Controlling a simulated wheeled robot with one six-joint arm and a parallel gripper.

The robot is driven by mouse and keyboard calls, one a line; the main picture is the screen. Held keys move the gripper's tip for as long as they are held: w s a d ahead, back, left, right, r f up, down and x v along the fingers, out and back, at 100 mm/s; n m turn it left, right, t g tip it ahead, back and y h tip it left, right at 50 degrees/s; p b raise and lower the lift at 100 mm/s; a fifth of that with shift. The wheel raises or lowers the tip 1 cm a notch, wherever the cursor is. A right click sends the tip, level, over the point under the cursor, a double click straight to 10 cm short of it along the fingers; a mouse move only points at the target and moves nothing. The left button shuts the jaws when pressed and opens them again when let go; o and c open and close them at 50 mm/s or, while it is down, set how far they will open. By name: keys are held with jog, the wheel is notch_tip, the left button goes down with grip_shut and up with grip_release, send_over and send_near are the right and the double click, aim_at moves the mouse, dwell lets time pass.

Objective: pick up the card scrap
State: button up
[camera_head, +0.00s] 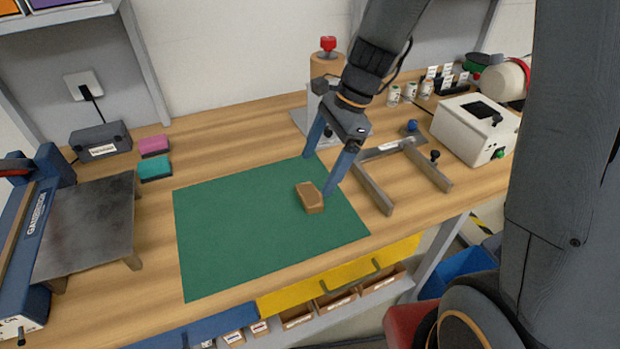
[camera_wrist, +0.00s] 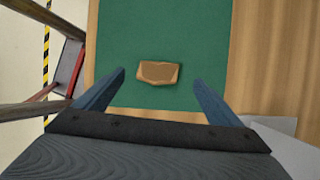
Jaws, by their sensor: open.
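The card scrap (camera_head: 309,197) is a small brown piece with one bent or cut edge. It lies on the green mat (camera_head: 225,239), near the mat's right side. My gripper (camera_head: 319,176) is open above the mat, its two blue fingers apart and pointing down toward the scrap. In the wrist view the scrap (camera_wrist: 158,73) lies ahead of the gap between the fingertips (camera_wrist: 158,77), close to the middle, with green mat showing on both sides. The fingers do not appear to touch it. Nothing is held.
A grey metal frame (camera_head: 375,190) stands right of the mat, close to my gripper. A white box device (camera_head: 468,130) is at the back right. Pink (camera_head: 154,145) and teal (camera_head: 155,168) blocks lie at the left. The left part of the mat is bare.

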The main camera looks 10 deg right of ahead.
aim_at(306, 195)
jog(key=shift+a+f, duration=0.25)
jog(key=shift+a, duration=0.05)
jog(key=shift+d+x, duration=0.25)
jog(key=shift+x, duration=0.9)
jog(key=shift+p+x, duration=0.8)
jog(key=shift+x, duration=1.6)
jog(key=shift+s+d, duration=0.1)
jog(key=shift+d, duration=0.05)
jog(key=c, duration=1.1)
